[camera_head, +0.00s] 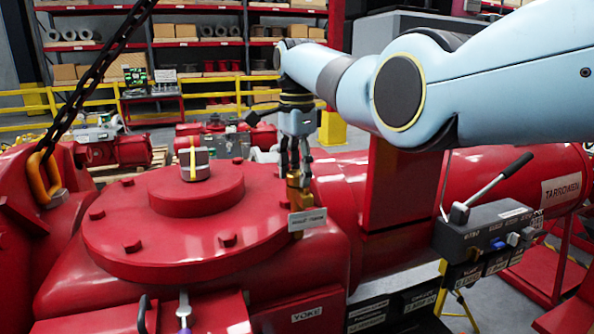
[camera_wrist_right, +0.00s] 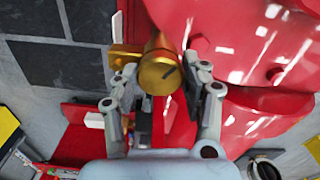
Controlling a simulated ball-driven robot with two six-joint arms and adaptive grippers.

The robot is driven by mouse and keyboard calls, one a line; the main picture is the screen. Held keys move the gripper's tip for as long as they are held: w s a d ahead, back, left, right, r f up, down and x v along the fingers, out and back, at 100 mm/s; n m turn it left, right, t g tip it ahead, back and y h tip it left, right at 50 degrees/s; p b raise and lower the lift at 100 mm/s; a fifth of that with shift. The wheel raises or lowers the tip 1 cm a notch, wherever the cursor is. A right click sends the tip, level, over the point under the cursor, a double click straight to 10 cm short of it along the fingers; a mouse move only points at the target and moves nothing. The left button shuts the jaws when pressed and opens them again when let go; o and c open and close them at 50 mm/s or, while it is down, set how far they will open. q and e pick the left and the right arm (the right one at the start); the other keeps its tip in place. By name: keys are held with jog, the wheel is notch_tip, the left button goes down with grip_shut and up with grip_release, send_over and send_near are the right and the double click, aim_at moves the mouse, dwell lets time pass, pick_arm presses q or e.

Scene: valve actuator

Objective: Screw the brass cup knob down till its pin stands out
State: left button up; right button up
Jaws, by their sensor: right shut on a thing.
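The brass cup knob (camera_head: 299,196) stands at the right edge of the big red flanged cover (camera_head: 150,232) in the head view. In the right wrist view the knob (camera_wrist_right: 160,72) shows its round end with a short dark mark; I cannot tell whether this is a pin. My right gripper (camera_head: 295,172) comes down on the knob from above, shut on it. In the right wrist view the fingers of my right gripper (camera_wrist_right: 163,88) lie on either side of the knob. My left gripper is not in view.
A white label plate (camera_head: 307,220) sits just below the knob. A grey control box with a lever (camera_head: 490,235) stands to the right. A chain with an orange hook (camera_head: 40,178) hangs at the left. A yellow-topped indicator (camera_head: 194,163) stands on the cover.

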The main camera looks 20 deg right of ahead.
jog(key=o, duration=1.1)
jog(key=shift+o, duration=0.3)
jog(key=shift+n, duration=0.3)
